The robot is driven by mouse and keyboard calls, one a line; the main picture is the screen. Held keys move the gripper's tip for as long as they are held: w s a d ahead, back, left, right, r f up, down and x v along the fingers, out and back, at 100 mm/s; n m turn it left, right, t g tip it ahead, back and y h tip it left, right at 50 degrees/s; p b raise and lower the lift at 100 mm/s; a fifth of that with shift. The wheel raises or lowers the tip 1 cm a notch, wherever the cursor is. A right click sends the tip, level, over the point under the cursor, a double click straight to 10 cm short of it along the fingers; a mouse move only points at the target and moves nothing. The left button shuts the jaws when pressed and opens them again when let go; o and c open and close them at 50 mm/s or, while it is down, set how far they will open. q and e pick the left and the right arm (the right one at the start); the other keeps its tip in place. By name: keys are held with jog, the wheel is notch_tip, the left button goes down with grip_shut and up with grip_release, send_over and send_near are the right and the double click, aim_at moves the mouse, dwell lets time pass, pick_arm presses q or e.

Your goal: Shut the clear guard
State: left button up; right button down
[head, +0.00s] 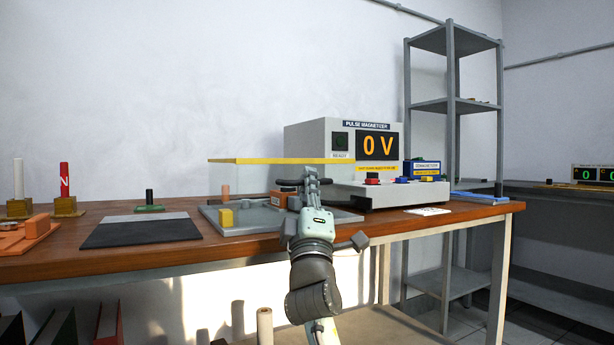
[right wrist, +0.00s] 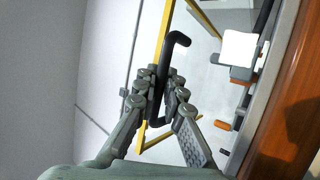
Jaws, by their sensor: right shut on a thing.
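The clear guard (head: 250,178), edged in yellow along its top, stands over a grey base plate (head: 250,229) on the wooden bench. My right gripper (head: 309,180) is in front of the guard's right part. In the right wrist view, its fingers (right wrist: 162,88) are shut on a black bar handle (right wrist: 178,42), with the guard's yellow edging (right wrist: 160,45) right behind it. My gripper hides part of the handle and the guard's right side in the head view. I cannot tell how far the guard is tilted. My left gripper is not in view.
The pulse magnetizer (head: 318,140), reading 0 V, stands behind and right of the guard. A dark mat (head: 140,232) lies to the left. A grey shelf rack (head: 450,105) stands right.

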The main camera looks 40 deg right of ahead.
jog(key=shift+f, duration=0.4)
jog(key=c, duration=1.9)
grip_release()
jog(key=shift+d, duration=0.1)
jog(key=shift+r, duration=0.1)
